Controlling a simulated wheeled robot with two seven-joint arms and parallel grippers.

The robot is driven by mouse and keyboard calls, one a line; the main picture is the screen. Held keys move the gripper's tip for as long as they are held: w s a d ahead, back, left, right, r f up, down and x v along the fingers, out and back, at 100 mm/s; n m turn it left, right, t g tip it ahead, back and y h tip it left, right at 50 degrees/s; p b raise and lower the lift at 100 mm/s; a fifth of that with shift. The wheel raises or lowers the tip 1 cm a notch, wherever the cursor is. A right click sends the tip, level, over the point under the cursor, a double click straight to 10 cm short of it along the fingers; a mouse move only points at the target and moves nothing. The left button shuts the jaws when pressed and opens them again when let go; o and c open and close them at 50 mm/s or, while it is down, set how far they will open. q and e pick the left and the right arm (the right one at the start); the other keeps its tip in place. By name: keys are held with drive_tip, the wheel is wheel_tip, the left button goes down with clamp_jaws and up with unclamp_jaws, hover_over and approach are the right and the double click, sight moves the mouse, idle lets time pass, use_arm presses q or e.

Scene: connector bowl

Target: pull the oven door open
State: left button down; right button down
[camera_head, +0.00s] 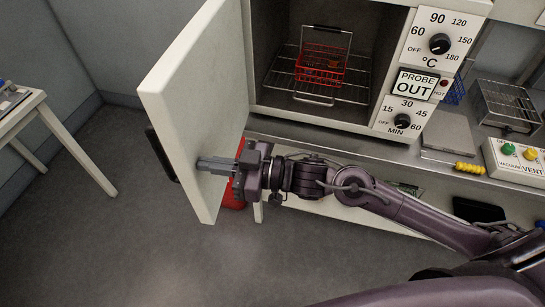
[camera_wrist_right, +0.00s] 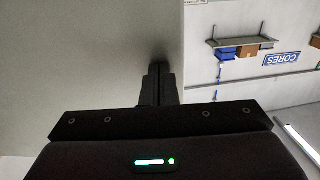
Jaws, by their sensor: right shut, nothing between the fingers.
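The oven door (camera_head: 195,90) stands wide open, swung out to the left of the oven. Its dark handle (camera_head: 160,154) shows on the door's far left side. The oven cavity (camera_head: 280,60) is open to view, with a red basket (camera_head: 322,64) on its wire rack (camera_head: 340,92). My right gripper (camera_head: 205,165) is shut and empty, with its fingertips at the inner face of the door. In the right wrist view the closed fingers (camera_wrist_right: 158,84) point at the pale door surface (camera_wrist_right: 90,60); whether they touch it I cannot tell. My left gripper is not in view.
A control panel (camera_head: 420,75) with two dials is right of the cavity. A red object (camera_head: 236,197) sits partly hidden below the door. A small table (camera_head: 30,115) stands at the far left. A wire basket (camera_head: 508,106) and a vent box (camera_head: 518,160) are on the right. Open floor lies below.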

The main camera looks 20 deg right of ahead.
sight(169, 158)
drive_tip(key=w+a+t, duration=0.1)
drive_tip(key=a, duration=0.1)
drive_tip(key=w+a+m+t+h+b, duration=0.1)
drive_tip(key=a, duration=0.1)
drive_tip(key=w+a+m+t, duration=0.1)
drive_tip(key=a, duration=0.2)
drive_tip(key=shift+w+a+h, duration=0.1)
drive_tip(key=shift+w+h, duration=0.15)
drive_tip(key=shift+h, duration=0.15)
drive_tip(key=shift+w+a+m, duration=0.3)
drive_tip(key=shift+w+a, duration=0.15)
drive_tip(key=shift+a, duration=0.15)
drive_tip(key=shift+d, duration=0.1)
